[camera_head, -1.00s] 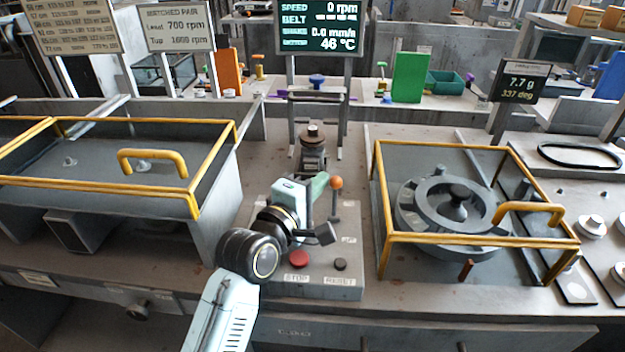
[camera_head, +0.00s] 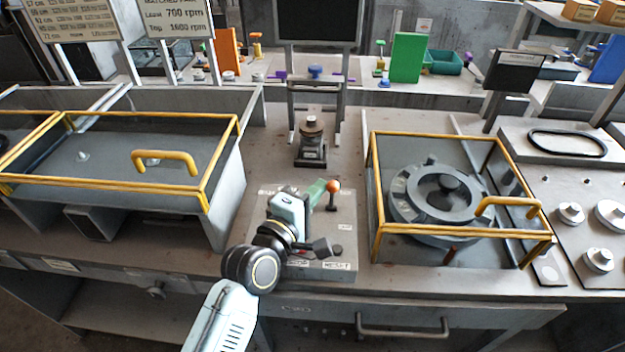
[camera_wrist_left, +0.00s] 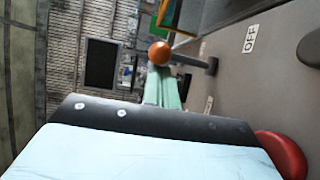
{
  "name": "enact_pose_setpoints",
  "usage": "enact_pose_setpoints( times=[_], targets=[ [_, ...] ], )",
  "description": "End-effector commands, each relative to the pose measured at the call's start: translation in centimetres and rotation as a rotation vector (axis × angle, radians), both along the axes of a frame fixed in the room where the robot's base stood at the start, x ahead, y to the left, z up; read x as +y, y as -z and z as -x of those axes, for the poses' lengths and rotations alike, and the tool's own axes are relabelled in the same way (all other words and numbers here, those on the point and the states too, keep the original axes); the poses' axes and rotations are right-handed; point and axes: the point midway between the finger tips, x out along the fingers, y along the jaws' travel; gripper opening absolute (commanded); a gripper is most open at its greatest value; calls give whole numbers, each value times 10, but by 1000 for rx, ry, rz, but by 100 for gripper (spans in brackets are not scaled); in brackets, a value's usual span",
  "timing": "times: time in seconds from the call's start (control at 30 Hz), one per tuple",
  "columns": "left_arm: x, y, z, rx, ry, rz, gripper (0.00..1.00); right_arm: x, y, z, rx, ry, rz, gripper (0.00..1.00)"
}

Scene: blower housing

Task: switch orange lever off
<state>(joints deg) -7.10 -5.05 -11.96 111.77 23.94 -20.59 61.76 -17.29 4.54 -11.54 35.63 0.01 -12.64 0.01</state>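The orange lever (camera_head: 333,187) has a round orange knob on a dark stalk and stands on the grey control box (camera_head: 345,235). In the left wrist view the orange knob (camera_wrist_left: 160,53) lies just past my fingertips, with its stalk running right toward a plate marked OFF (camera_wrist_left: 250,38). My left gripper (camera_head: 318,189) has pale green fingers close together, right beside the knob. The fingers (camera_wrist_left: 163,85) look shut, with nothing seen between them; contact with the knob cannot be told. My right gripper is not in view.
A red button (camera_wrist_left: 282,155) lies close beside my wrist. The main screen (camera_head: 318,22) and the small screen (camera_head: 514,72) are dark. Yellow-framed guards stand on the left (camera_head: 120,182) and right (camera_head: 460,235) of the box. A small post (camera_head: 311,140) stands behind it.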

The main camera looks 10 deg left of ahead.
Motion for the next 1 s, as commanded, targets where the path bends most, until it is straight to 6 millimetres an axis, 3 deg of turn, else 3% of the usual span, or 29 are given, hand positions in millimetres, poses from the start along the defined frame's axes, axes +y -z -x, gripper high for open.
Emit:
enact_pose_setpoints(
  times=[0.33, 0.73, 0.87, 1.0],
  targets=[
    [-2, 3, 8, 2, 2, 0, 0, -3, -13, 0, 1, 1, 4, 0],
    [0, 4, 10, 0, 0, 0, 0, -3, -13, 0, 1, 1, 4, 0],
    [4, 4, 21, 2, 0, -2, 0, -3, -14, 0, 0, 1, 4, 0],
    [13, 4, 46, 4, 1, -4, 0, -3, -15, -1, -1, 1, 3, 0]
  ],
)
